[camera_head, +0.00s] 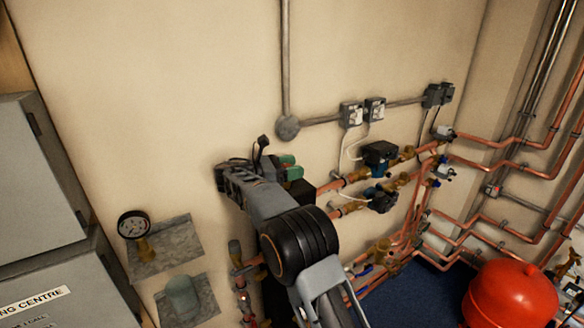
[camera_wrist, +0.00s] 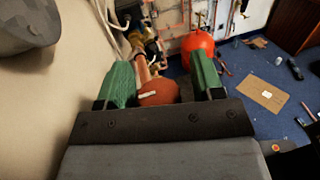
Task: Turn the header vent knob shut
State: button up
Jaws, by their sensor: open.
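My gripper (camera_head: 290,167) is open by the wall, at the left end of the copper pipework in the head view. In the wrist view my gripper (camera_wrist: 161,62) has its two green fingers spread apart. A rounded reddish-brown knob-like thing (camera_wrist: 158,93) with a pale bar across it shows between the fingers. It looks like the header vent knob, but I cannot be sure. Its lower part is hidden by the gripper body, and I cannot tell whether either finger touches it. My arm and gripper hide this spot in the head view.
Two dark pumps (camera_head: 380,153) (camera_head: 380,198) sit on copper pipes right of my gripper. A pressure gauge (camera_head: 133,225) stands on a wall plate at left. A red vessel (camera_head: 512,292) stands on the blue floor. Cardboard (camera_wrist: 262,95) and small items lie on the floor.

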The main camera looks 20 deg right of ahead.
jog(key=shift+s+a+b, duration=0.15)
jog(key=shift+a+b, duration=0.15)
jog(key=shift+a, duration=1.6)
jog(key=shift+s+a+b, duration=0.1)
jog(key=shift+a+b, duration=0.2)
jog(key=shift+a, duration=1.55)
jog(key=shift+s, duration=0.1)
